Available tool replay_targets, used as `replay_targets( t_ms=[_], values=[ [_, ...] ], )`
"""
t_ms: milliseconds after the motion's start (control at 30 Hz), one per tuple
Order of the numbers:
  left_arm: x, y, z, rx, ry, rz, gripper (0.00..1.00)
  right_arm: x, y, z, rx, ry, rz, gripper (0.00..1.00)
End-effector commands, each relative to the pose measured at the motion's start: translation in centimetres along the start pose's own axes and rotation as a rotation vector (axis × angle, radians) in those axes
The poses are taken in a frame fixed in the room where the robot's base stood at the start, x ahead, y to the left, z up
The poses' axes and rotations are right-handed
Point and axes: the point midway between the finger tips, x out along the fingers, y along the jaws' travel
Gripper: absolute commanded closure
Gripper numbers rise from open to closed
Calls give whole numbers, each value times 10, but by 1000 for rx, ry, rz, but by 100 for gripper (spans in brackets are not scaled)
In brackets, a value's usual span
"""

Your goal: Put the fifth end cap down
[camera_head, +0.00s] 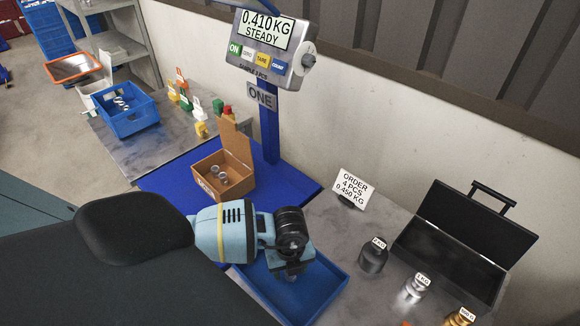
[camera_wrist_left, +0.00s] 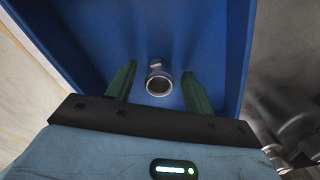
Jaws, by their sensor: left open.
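A silver end cap (camera_wrist_left: 158,84) lies in the blue tray (camera_wrist_left: 85,35), in the wrist view. The dark green fingers of my left gripper (camera_wrist_left: 159,72) are open, one on each side of it, with gaps visible. In the head view my left gripper (camera_head: 291,270) points down into the tray (camera_head: 334,291), and its own wrist mostly hides the cap. An open cardboard box (camera_head: 236,190) with a few silver end caps (camera_head: 218,173) stands on the blue scale platform (camera_head: 160,181). The scale display (camera_head: 264,32) reads 0.410 KG STEADY. My right gripper is not in view.
A sign (camera_head: 354,188) reads ORDER 4 PCS 0.450 KG. Labelled weights (camera_head: 373,260) stand right of the tray, with an open black case (camera_head: 460,250) behind. A blue bin (camera_head: 131,119) with parts and several coloured items stand at the back left.

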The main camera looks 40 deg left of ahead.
Motion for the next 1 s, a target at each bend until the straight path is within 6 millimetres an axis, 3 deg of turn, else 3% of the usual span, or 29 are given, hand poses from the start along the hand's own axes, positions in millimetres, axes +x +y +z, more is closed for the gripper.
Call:
replay_targets(
  t_ms=[267, 700, 1000],
  values=[
    [-19, -1, 1, 1, -3, -3, 48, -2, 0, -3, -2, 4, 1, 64],
    [-102, -1, 1, 0, -2, -4, 48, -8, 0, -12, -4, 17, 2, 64],
    [-123, 0, 0, 0, 0, 0, 48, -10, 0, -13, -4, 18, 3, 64]
  ],
)
